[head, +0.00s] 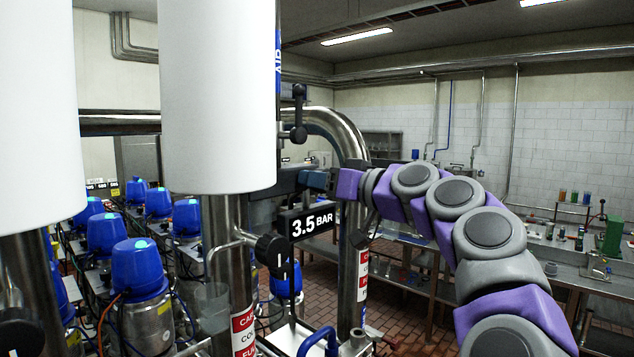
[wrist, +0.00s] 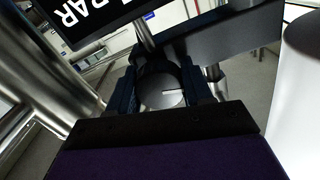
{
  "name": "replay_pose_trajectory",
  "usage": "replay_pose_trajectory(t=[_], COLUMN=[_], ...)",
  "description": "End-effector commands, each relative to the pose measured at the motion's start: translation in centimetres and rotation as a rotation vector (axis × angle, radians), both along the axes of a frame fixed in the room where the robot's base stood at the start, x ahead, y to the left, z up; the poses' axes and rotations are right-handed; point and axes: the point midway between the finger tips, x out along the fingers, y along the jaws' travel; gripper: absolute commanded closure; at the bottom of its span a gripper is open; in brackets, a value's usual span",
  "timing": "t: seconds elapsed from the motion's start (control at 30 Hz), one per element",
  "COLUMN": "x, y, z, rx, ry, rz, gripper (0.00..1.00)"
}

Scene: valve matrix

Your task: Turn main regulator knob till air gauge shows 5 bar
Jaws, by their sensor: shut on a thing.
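The air gauge display (head: 312,224) is a black box reading 3.5 BAR in white, just below my gripper in the head view. In the wrist view the display (wrist: 88,18) is upside down at upper left, partly cut off. My gripper (head: 308,181) reaches in from the right on the purple and grey arm. In the wrist view its dark jaws stand on both sides of the regulator knob (wrist: 161,97), a round grey-black knob with a pale line, and are shut on it. In the head view the knob is hidden by the jaws and dark housing.
Large white cylinders (head: 217,90) and a steel pipe (head: 222,260) stand close on the left. A black handle (head: 271,250) sits below left of the gripper. Several blue-capped valves (head: 140,268) fill the left. A bench (head: 560,258) stands at right.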

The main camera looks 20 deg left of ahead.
Motion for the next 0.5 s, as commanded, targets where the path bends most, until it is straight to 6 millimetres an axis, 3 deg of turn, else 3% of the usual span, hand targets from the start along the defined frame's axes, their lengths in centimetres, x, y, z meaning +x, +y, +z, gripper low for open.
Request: replay_pose_trajectory(t=[0.5], x=[0.21], y=[-0.55], z=[0.15], rx=[0.132], ry=[0.324], rz=[-0.005], gripper=[0.81])
